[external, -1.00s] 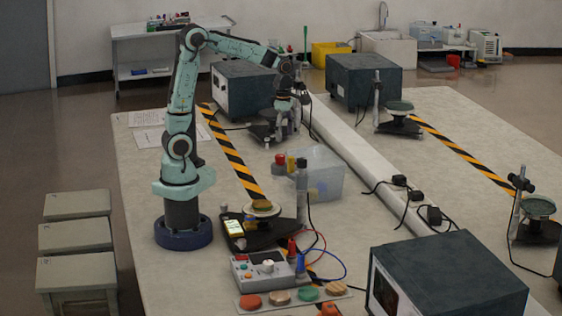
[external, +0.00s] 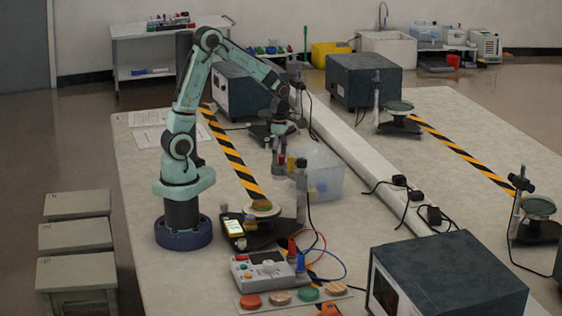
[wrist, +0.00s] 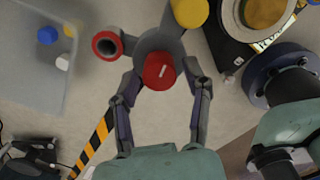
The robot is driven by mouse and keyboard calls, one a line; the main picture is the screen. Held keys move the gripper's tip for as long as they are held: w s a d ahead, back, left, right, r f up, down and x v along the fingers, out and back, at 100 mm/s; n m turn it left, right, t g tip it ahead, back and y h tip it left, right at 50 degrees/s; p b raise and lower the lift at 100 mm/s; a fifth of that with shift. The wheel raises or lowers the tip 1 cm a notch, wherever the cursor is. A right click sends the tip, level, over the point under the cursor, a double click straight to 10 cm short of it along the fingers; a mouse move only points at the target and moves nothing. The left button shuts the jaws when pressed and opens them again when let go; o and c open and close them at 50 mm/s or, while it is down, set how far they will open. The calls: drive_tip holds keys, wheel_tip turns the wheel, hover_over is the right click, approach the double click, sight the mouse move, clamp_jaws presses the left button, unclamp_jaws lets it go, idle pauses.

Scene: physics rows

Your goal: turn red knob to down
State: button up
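The red knob (wrist: 153,80) is round and carries a short white mark that slants to the upper right in the wrist view. It sits on a grey pipe fitting (wrist: 160,40) with a red-rimmed open end (wrist: 106,45) and a yellow end (wrist: 189,12). My gripper (wrist: 161,78) is open, with one finger on each side of the knob. I cannot tell whether the fingers touch it. In the external view my gripper (external: 279,168) points down at the fitting and mostly hides the knob.
A clear plastic bin (external: 325,172) stands right beside the fitting, with small coloured items inside. A stand with a round plate (external: 262,208) and a control box (external: 262,270) are nearer the camera. A dark instrument box (external: 243,95) stands behind.

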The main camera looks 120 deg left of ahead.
clamp_jaws()
drive_tip(key=shift+m, duration=0.4)
drive_tip(key=m, duration=0.4)
drive_tip(key=shift+m, duration=0.4)
drive_tip(key=m, duration=1.1)
drive_tip(key=shift+w+m, duration=0.1)
drive_tip(key=shift+m, duration=0.3)
drive_tip(key=m, duration=0.6)
drive_tip(key=shift+m, duration=0.3)
